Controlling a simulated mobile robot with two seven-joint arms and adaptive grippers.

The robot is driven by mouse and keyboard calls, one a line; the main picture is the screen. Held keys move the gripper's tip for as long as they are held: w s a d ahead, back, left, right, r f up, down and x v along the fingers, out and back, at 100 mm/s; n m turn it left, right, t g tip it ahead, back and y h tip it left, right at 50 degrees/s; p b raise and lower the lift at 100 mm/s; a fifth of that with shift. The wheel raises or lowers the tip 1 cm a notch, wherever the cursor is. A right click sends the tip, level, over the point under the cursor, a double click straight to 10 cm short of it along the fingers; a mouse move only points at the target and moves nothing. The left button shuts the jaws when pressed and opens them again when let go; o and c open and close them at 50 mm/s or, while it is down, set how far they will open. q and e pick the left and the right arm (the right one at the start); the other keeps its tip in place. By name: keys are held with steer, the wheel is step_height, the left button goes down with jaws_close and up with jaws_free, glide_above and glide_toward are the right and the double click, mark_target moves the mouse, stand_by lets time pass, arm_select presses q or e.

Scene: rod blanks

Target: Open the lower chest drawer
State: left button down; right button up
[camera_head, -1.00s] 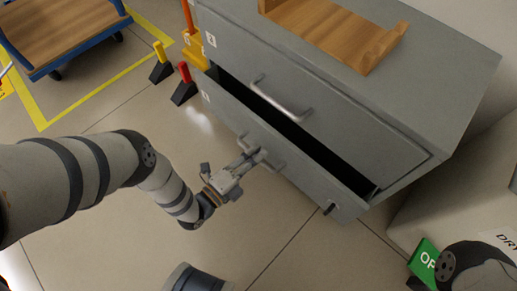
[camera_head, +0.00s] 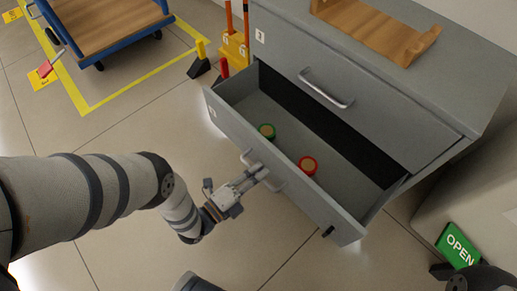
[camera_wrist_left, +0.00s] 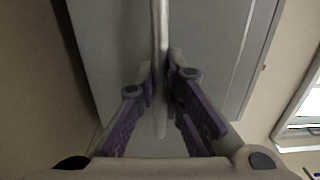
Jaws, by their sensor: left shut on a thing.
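The grey chest (camera_head: 410,55) stands at the upper right in the head view. Its lower drawer (camera_head: 285,178) is pulled well out, and its inside shows. The upper drawer (camera_head: 350,85) is shut, with a bar handle on its front. My left gripper (camera_head: 258,174) is shut on the lower drawer's handle (camera_head: 272,180). In the left wrist view the handle bar (camera_wrist_left: 160,70) runs between the purple-sided fingers. A green-rimmed round piece (camera_head: 267,131) and a red-rimmed one (camera_head: 308,165) lie in the lower drawer. My right gripper is not in view.
A wooden cradle (camera_head: 385,30) sits on the chest top. A blue-framed cart (camera_head: 105,30) stands at the upper left. A green OPEN sign (camera_head: 457,245) is at lower right. Floor before the drawer is clear.

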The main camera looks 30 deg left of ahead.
arm_select(q)
steer(key=c, duration=1.7)
jaws_free()
steer(key=v, duration=1.2)
